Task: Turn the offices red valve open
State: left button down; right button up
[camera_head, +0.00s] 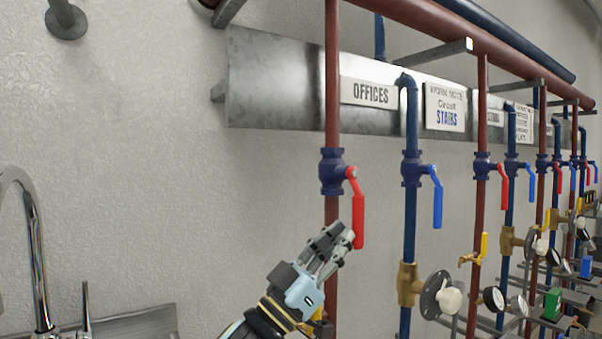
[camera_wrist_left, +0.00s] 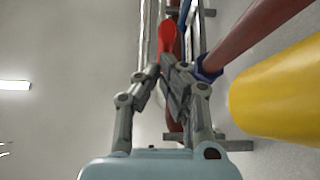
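The offices red valve has a dark blue body (camera_head: 332,171) on a red pipe, left of and below the OFFICES sign (camera_head: 368,93). Its red handle (camera_head: 358,222) hangs straight down beside the pipe. My left gripper (camera_head: 340,240) is just left of the handle's lower end in the head view. In the left wrist view its fingertips (camera_wrist_left: 160,75) come together and look shut, with the red handle (camera_wrist_left: 168,42) just beyond them. I cannot tell whether they touch the handle. My right gripper is not in view.
A blue pipe with a blue-handled valve (camera_head: 437,197) stands close to the right. More pipes, valves and gauges (camera_head: 491,298) follow further right. A yellow object (camera_wrist_left: 280,90) is close in the left wrist view. A chrome tap (camera_head: 35,250) is at the left; the wall between is clear.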

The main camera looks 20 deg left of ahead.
pick_arm(q)
jog(key=shift+f, duration=0.1)
jog(key=v, duration=0.7)
jog(key=shift+s, duration=0.15)
jog(key=shift+a, duration=0.15)
